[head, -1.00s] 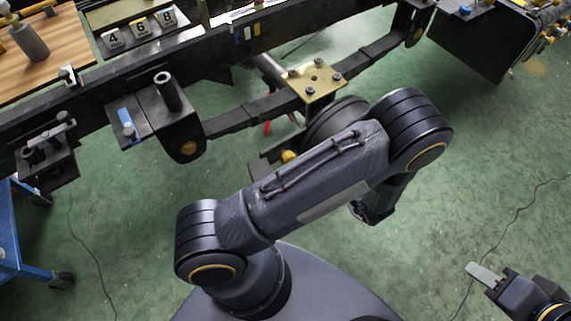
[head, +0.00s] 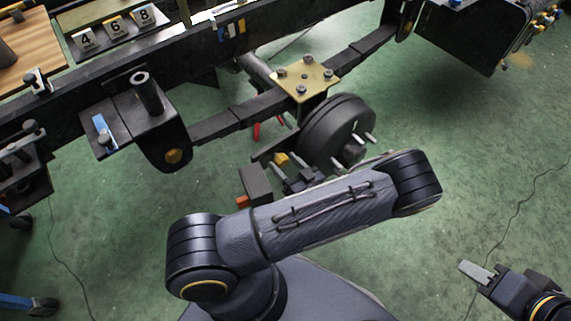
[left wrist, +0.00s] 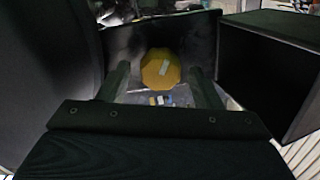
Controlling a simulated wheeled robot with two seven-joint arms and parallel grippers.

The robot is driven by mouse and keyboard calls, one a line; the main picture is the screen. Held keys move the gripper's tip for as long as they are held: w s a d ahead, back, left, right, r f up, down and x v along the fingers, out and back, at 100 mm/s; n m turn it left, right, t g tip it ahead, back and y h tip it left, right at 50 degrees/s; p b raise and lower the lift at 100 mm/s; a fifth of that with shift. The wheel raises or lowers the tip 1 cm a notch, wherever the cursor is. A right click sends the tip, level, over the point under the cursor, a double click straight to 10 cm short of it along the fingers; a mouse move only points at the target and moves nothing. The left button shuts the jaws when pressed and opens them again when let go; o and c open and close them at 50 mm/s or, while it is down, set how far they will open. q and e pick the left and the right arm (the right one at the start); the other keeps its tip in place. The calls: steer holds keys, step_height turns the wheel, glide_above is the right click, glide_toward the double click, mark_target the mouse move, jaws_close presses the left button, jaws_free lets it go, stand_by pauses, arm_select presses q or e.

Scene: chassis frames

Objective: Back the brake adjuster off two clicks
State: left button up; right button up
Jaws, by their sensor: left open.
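The brake adjuster appears as a yellow faceted knob (left wrist: 161,69) with a pale mark on its face; in the head view it is a small yellow piece (head: 281,159) beside the brake drum (head: 336,131). My left gripper (left wrist: 162,84) is open, one finger on each side of the knob. I cannot tell whether either finger touches it. In the head view this gripper (head: 299,179) shows just below the drum, partly hidden by my arm. My right gripper (head: 476,272) hangs at the lower right, away from the axle; its jaw gap is not clear.
A dark box (head: 256,185) stands close beside the knob, and also shows at the right in the left wrist view (left wrist: 268,80). The chassis rail and leaf spring (head: 215,125) run above. Number blocks 4, 6, 8 (head: 115,27) sit at upper left.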

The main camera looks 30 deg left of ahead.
arm_select(q)
steer(key=shift+a, duration=0.15)
steer(key=c, duration=1)
steer(key=n+b, duration=0.3)
steer(key=n, duration=0.3)
steer(key=shift+f, duration=0.15)
steer(key=n+b, duration=0.2)
steer(key=n, duration=0.3)
steer(key=shift+s+n+b, duration=0.15)
steer(key=shift+n+b, duration=0.15)
